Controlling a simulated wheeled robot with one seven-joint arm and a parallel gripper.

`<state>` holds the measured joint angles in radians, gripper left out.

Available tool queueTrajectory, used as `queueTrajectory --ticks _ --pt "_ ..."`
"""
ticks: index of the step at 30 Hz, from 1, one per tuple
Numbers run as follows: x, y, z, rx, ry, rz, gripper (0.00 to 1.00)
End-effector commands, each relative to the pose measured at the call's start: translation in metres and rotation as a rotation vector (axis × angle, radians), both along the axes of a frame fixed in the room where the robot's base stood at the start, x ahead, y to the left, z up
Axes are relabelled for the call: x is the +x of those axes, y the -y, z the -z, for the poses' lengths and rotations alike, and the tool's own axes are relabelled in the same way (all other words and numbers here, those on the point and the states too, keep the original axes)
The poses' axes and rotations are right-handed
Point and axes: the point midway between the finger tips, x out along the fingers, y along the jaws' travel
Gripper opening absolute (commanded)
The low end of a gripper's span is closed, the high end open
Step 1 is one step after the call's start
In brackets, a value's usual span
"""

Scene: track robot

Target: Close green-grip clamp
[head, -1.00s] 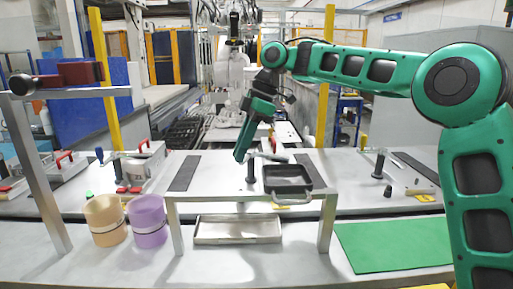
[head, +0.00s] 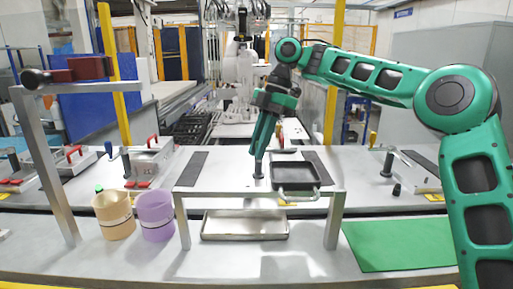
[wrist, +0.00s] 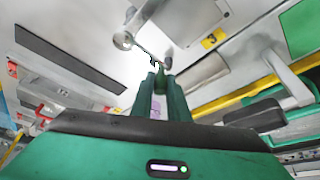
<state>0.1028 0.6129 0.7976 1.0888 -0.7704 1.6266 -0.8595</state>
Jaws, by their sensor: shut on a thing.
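My gripper (head: 259,152) points down over the middle of the far bench, in front of the clamp station. In the wrist view its two dark green fingers (wrist: 160,92) are shut on the green grip (wrist: 164,80) of the clamp. The clamp's thin metal lever (wrist: 147,49) runs from the grip up and left toward a round metal part. In the head view a short black post (head: 258,169) stands just below the fingertips. Most of the clamp is hidden behind my gripper there, so its lever angle is unclear.
A dark tray (head: 296,176) lies right of the post, behind a grey metal frame (head: 262,192). A yellow-grip clamp (head: 374,139) stands at right, a blue-grip one (head: 108,149) at left.

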Motion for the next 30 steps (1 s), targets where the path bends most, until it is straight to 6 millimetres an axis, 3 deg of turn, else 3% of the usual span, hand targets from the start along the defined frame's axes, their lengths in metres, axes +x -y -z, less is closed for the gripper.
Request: queueTrajectory --ticks 5,6,8,20,30 --pt "0.005 0.004 -0.002 0.002 0.005 0.014 0.0" --pt "0.005 0.004 -0.002 0.001 0.005 0.014 0.19" --pt "0.004 0.003 -0.002 0.002 0.006 0.013 0.33" --pt "0.003 0.003 -0.006 0.001 0.004 0.005 0.33" --pt "0.017 0.019 -0.056 0.004 0.003 0.006 0.33"
